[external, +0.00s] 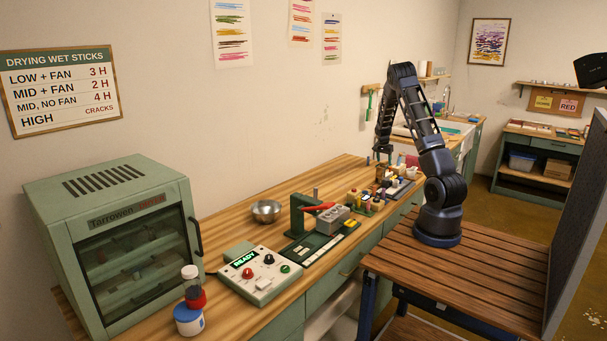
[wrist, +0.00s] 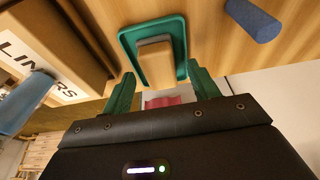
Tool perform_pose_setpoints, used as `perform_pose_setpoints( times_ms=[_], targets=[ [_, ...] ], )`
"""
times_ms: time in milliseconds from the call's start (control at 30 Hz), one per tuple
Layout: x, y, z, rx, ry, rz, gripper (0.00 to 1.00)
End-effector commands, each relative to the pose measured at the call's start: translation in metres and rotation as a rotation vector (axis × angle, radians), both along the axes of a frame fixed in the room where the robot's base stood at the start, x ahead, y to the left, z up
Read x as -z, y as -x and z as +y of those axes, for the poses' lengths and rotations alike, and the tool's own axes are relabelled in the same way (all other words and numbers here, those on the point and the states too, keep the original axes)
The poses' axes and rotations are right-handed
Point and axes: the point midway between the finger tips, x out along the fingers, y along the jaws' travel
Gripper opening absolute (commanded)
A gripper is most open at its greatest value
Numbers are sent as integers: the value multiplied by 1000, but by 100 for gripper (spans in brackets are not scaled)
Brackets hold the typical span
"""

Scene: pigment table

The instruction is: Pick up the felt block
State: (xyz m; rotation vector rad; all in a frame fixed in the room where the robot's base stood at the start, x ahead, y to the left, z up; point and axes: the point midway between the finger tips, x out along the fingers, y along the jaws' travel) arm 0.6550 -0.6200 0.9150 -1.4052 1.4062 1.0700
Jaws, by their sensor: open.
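In the wrist view, a tan block with a grey strip along its top edge (wrist: 156,64) lies in a shallow green tray (wrist: 127,40); it looks like the felt block. My gripper (wrist: 162,84) is open, with one green finger on each side below the block in the picture. Nothing shows between the fingertips except the near end of the block's area, and I cannot tell how far above it they are. In the external view my gripper (external: 380,157) is over the far part of the bench, and the block cannot be made out there.
In the wrist view, a box lettered LINERS (wrist: 45,60) stands close on the left. A blue cylinder (wrist: 252,20) lies at the upper right, and another (wrist: 25,103) is at the left edge. In the external view, small items crowd the bench (external: 238,228) near my gripper.

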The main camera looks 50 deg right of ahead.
Motion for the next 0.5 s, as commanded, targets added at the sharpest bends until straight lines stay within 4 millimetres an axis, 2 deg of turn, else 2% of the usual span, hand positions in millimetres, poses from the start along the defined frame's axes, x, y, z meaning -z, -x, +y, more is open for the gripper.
perform_pose_setpoints(
  times_ms=[233,267,400,500],
  targets=[
    [3,0,-1,0,0,-1,60],
    [3,0,-1,0,0,-1,56],
    [3,0,-1,0,0,-1,29],
    [3,0,-1,0,0,-1,12]
  ],
)
